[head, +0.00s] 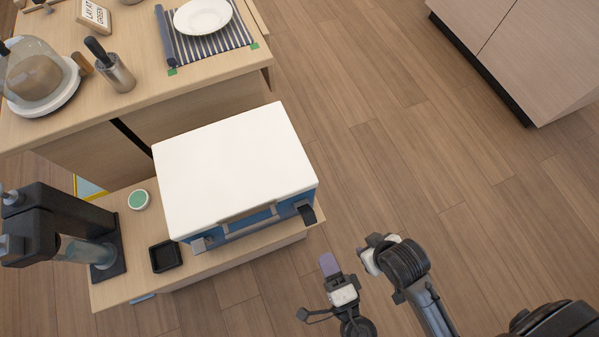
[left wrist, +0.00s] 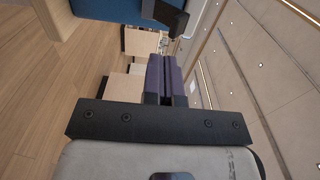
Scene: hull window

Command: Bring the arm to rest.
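My left gripper (head: 329,264) hangs over the wood floor in the head view, to the lower right of the white-lidded blue box and apart from it. Its purple fingers point away from my body. In the left wrist view its two purple fingers (left wrist: 166,75) lie side by side with no gap, shut and with nothing seen between them. My arm links show at the lower right of the head view. My right gripper is not seen.
The box (head: 235,165), with a front handle, stands on a low wood bench (head: 120,290) beside a dark press-like device (head: 60,225) and a small black tray (head: 165,256). A table behind holds a plate (head: 203,16). A cabinet (head: 540,50) stands at upper right. Floor between is clear.

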